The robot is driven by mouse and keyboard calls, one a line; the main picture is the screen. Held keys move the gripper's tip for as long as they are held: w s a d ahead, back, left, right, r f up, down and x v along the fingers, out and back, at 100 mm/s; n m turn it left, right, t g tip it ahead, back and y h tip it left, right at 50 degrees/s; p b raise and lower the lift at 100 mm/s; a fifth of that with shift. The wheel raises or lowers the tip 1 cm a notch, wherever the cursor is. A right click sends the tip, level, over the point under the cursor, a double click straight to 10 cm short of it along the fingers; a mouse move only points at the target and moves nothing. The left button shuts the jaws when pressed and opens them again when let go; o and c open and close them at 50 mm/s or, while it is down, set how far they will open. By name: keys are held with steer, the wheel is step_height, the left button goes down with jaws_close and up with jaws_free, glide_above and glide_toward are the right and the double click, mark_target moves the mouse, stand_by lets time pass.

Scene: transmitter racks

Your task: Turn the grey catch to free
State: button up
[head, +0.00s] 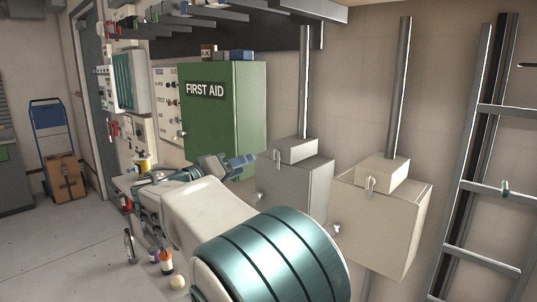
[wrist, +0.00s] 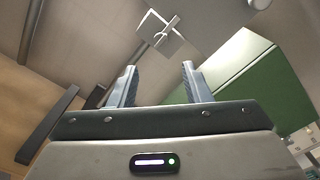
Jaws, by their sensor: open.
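A grey box (head: 305,190) is on the wall right of the green cabinet, with a small pale lever-like catch (head: 277,160) on the smaller block at its top. A cream box (head: 385,225) beside it has a similar catch (head: 370,184). I cannot tell which way either catch is set. My gripper (head: 240,163) is left of the grey box, in front of the green cabinet. In the wrist view my gripper (wrist: 160,80) is open, with nothing between its two fingers. A box with a small hook-like part (wrist: 160,35) shows beyond the fingertips, apart from them.
The green first aid cabinet (head: 230,110) is close behind my gripper. Vertical pipes (head: 304,80) rise from both boxes. A ladder-like rack (head: 485,150) stands at the right. A blue hand truck with a carton (head: 65,180) is at the far left. Bottles (head: 166,262) are low beside my arm.

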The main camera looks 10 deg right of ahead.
mark_target(272, 155)
steer(key=p+x, duration=0.3)
steer(key=x, duration=0.7)
steer(key=shift+w+d, duration=0.15)
steer(key=shift+d, duration=0.05)
